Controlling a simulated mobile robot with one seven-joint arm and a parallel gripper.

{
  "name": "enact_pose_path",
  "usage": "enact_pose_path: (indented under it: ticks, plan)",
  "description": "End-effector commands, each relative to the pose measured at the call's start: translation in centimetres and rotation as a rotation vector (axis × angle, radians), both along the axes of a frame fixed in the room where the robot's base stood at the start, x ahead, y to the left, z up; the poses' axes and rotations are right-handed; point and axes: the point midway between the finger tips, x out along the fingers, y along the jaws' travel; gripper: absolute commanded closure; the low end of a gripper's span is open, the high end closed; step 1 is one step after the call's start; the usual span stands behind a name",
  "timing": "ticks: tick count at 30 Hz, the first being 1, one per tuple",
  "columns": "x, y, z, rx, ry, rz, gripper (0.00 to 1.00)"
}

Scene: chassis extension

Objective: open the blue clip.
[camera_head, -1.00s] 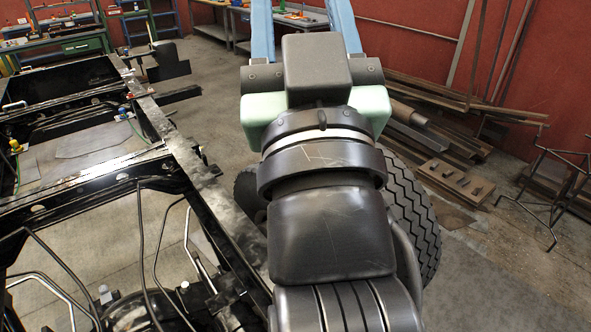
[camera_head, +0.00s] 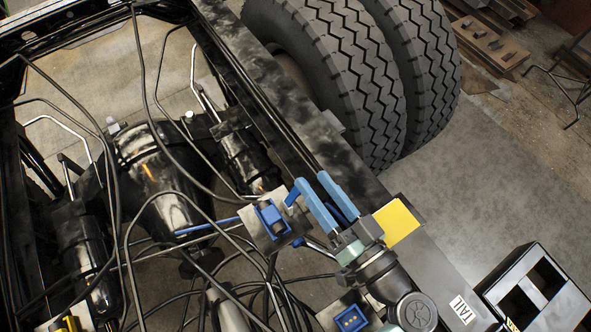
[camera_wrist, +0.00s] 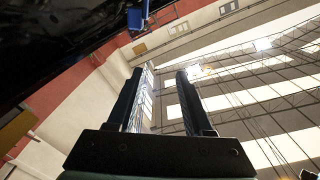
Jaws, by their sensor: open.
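The blue clip (camera_head: 271,218) is on a small grey metal plate among the hoses, near the inner side of the chassis rail in the head view. My gripper (camera_head: 312,180) has two light blue fingers, apart, just right of the clip. A small darker blue piece (camera_head: 292,197) shows between the clip and the nearer fingertip. I cannot tell whether it belongs to the clip or touches the finger. In the wrist view my gripper (camera_wrist: 160,75) is open, with nothing between the fingers. The clip is not clearly visible there.
Black hoses and a blue tube (camera_head: 208,226) cross around the plate. The black chassis rail (camera_head: 290,120) and large tyres (camera_head: 340,70) lie beyond. Another blue socket (camera_head: 350,319) is lower down. A black box (camera_head: 535,290) stands at lower right. Grey floor (camera_head: 470,190) is clear at right.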

Motion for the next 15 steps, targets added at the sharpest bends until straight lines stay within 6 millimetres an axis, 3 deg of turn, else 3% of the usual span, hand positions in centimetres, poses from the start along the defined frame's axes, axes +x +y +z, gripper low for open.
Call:
enact_pose_path:
  ticks: [11, 15]
  plan:
    - [0.1, 0.0, -6.9, 0.001, 0.003, -0.001, 0.49]
    - [2.6, 1.9, -6.3, -0.002, -0.001, 0.004, 0.49]
